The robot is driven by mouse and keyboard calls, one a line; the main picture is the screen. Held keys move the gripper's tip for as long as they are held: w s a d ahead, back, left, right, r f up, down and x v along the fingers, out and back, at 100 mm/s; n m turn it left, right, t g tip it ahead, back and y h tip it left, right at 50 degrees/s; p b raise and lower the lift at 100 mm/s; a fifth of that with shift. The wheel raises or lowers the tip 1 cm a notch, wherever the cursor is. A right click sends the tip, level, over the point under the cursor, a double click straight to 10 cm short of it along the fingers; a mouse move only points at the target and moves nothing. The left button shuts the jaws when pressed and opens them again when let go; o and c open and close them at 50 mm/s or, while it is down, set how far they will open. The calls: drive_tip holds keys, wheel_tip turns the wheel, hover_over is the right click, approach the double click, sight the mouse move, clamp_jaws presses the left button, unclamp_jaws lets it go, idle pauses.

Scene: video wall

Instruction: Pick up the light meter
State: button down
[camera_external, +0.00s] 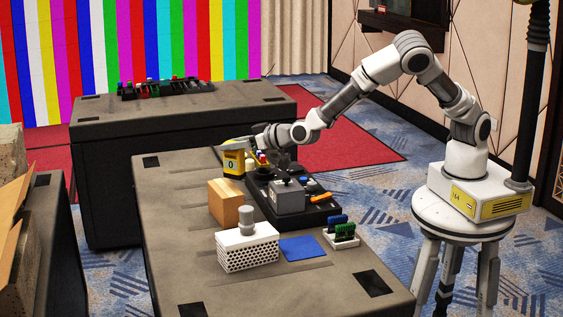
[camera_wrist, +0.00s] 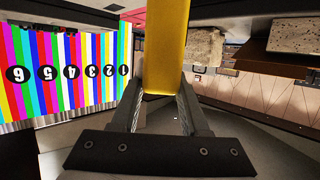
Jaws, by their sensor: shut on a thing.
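The light meter appears to be the yellow device with a dark face marked 0 (camera_external: 233,163), near the far side of the front table in the external view. My gripper (camera_external: 236,146) reaches it from the right, at its top. In the wrist view a yellow body (camera_wrist: 165,45) stands between the two fingers of my gripper (camera_wrist: 162,92), which are shut on it. Its dark face does not show there. I cannot tell whether its base touches the table.
Close by are a black tray (camera_external: 262,203) with a grey box (camera_external: 287,197) and an orange-handled tool (camera_external: 321,197), a wooden block (camera_external: 225,206), a white perforated box (camera_external: 247,250), a blue mat (camera_external: 303,248) and a small rack of boards (camera_external: 341,236). The table's left side is clear.

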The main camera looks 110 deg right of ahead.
drive_tip(key=s+d+r, duration=0.7)
drive_tip(key=s+r, duration=0.1)
drive_tip(key=w+a+f+p, duration=0.2)
drive_tip(key=w+a+f, duration=0.5)
drive_tip(key=w+f, duration=0.3)
drive_tip(key=shift+w+f, duration=0.15)
drive_tip(key=shift+w, duration=0.35)
drive_tip(key=shift+f, duration=0.2)
drive_tip(key=shift+c, duration=2)
unclamp_jaws()
drive_tip(key=shift+r, duration=0.1)
